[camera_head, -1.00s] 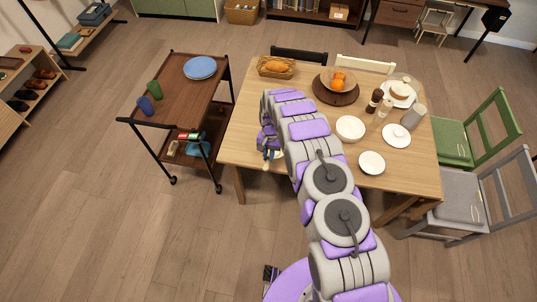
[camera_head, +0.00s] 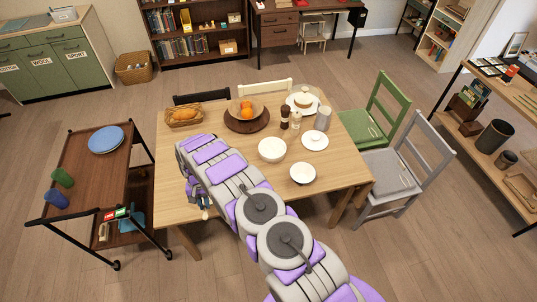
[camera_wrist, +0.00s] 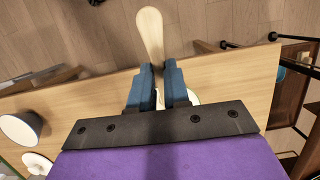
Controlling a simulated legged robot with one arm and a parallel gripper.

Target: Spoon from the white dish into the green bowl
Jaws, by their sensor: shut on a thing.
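My gripper (camera_wrist: 158,88) is shut on a pale wooden spoon (camera_wrist: 150,35), whose broad end points away past the table edge in the wrist view. In the head view my gripper (camera_head: 202,198) is over the near left part of the table, partly hidden by my arm. A white dish (camera_wrist: 191,97) shows in part behind the fingers in the wrist view. A white bowl (camera_head: 303,173) and a larger white bowl (camera_head: 272,149) stand on the table to the right of my arm. I cannot make out a green bowl.
Green and grey chairs (camera_head: 395,172) stand right.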

